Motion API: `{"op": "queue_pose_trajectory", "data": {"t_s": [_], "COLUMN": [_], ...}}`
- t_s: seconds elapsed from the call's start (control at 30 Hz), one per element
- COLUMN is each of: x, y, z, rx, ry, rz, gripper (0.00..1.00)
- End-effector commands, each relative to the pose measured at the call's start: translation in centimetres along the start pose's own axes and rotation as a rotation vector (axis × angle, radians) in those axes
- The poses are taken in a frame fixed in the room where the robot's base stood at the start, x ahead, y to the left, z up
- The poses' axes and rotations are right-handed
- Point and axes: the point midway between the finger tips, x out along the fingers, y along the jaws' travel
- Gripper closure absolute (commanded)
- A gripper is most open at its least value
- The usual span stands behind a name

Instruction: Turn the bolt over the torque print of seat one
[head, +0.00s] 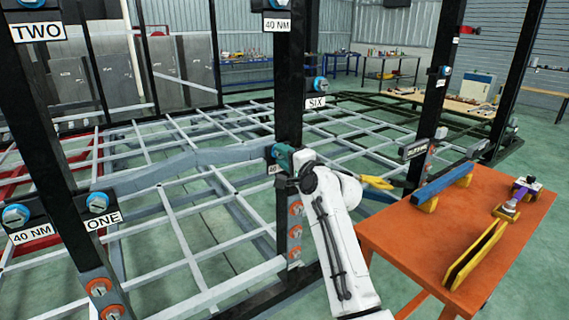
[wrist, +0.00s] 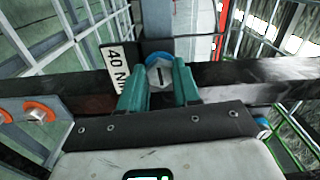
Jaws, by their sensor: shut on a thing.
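My gripper (head: 280,156) is at the middle black post, its two teal fingers shut on a bolt. In the wrist view, my gripper (wrist: 158,88) has a finger on each side of the bolt (wrist: 158,74), which has a pale slotted head and a blue ring. A white print (wrist: 117,66) beside it is partly hidden and seems to read 40 NM. In the head view this print (head: 274,169) is mostly covered. On the left post, the ONE print (head: 104,220) sits under a blue bolt (head: 97,202), and a 40 NM print (head: 32,233) under another (head: 16,214).
An orange table (head: 420,215) with a blue bar (head: 443,183) and yellow parts stands right of my arm. Orange-ringed fittings (head: 295,209) line the middle post below my gripper. Other posts carry TWO (head: 38,32) and SIX (head: 316,102) prints. The grey chassis grid (head: 190,215) spreads behind.

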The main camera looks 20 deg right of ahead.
Motion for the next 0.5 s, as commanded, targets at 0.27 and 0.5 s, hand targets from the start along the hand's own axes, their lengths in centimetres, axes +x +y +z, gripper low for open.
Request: {"op": "queue_pose_trajectory", "data": {"t_s": [0.27, 0.5], "x": [0.08, 0.07], "y": [0.35, 0.49], "z": [0.14, 0.09], "rx": [-0.266, -0.492], "ry": [-0.002, -0.002], "rz": [-0.002, -0.001], "gripper": [0.98, 0.99]}}
